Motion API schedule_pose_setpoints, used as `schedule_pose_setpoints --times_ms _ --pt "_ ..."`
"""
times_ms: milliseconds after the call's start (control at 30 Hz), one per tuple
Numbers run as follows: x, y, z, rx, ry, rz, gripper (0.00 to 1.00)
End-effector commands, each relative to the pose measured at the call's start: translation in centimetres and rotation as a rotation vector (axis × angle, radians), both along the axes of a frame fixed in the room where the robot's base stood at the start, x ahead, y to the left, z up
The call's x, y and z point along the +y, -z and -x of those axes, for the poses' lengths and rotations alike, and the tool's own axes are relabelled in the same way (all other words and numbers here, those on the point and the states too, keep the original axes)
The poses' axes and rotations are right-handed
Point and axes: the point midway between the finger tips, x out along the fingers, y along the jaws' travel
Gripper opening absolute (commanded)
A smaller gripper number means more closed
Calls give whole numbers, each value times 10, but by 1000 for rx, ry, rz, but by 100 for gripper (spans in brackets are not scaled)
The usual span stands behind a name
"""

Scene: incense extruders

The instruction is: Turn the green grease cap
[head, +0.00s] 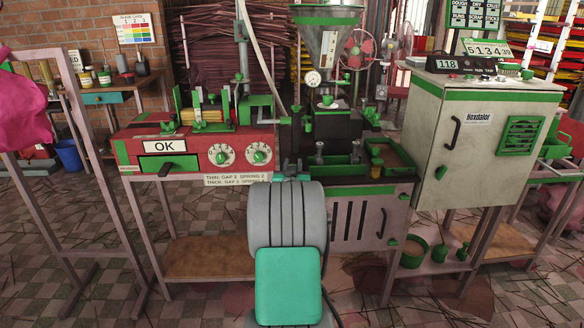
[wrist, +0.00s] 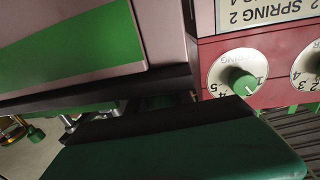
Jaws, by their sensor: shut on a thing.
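My gripper (wrist: 185,103) fills much of the wrist view, with dark-edged jaws close to the camera. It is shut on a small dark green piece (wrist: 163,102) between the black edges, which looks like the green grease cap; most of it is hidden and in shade. I cannot tell how far the cap is turned. In the head view my own grey and teal arm stands in front of the bench, and it hides my gripper and the cap.
The red machine (head: 128,148) with an OK label has two dials; its spring dial (wrist: 243,82) is close by in the wrist view, upside down. A steel hopper (head: 331,45) stands behind my arm. The pale Hexdalor cabinet (head: 480,155) is on the right.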

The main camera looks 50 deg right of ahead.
Motion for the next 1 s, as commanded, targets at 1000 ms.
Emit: schedule_pose_setpoints --times_ms 1000 --pt "-7 -3 21 -5 722 2 0"
